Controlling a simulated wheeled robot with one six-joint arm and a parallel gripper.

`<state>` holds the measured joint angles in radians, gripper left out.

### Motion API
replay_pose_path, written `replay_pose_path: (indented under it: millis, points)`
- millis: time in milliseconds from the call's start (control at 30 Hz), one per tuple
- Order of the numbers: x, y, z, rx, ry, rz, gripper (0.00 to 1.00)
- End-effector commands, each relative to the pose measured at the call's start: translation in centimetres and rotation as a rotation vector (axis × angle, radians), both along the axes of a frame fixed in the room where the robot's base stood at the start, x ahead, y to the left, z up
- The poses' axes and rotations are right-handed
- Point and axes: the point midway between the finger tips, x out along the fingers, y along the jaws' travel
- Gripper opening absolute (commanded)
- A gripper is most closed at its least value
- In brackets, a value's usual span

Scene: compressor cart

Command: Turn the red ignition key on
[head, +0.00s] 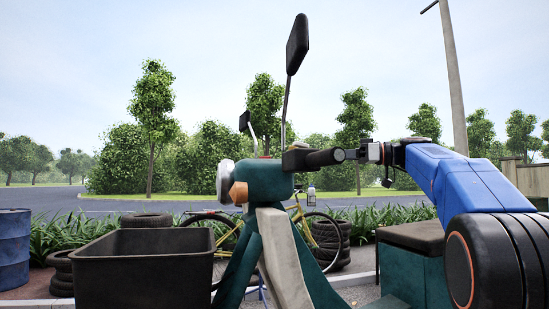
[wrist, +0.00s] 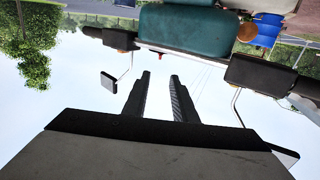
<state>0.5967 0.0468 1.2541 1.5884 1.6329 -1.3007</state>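The teal three-wheeled vehicle's front housing (head: 265,180) stands in the middle of the head view. A small red spot, likely the red key (head: 263,157), shows on its top. In the wrist view, which is upside down, a small dark red piece (wrist: 161,53) sits at the edge of the teal housing (wrist: 185,30), just beyond my fingertips. My gripper (wrist: 160,75) is open and empty, with sky between its two dark fingers. In the head view my gripper (head: 355,154) is right of the housing, close to the handlebar grip. Its fingertips there are hidden or hard to tell.
The black handlebar grip (head: 325,157) lies between the housing and my gripper. A tall mirror (head: 297,45) rises above the handlebar, with another mirror (head: 244,121) behind. A black bin (head: 145,270) is at front left. A bicycle (head: 310,235) and tyres stand behind.

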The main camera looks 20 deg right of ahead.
Motion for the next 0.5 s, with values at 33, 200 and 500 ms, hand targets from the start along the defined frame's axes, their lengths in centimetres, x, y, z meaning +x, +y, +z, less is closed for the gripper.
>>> replay_pose_path:
  millis: [33, 200, 500]
  points:
    - [0.2, 0.5, 0.0, 0.0, 0.0, 0.002, 0.25]
    - [1.4, 2.6, 0.0, -0.001, 0.001, 0.004, 0.25]
    - [3.8, 6.8, 0.0, 0.0, 0.0, 0.004, 0.25]
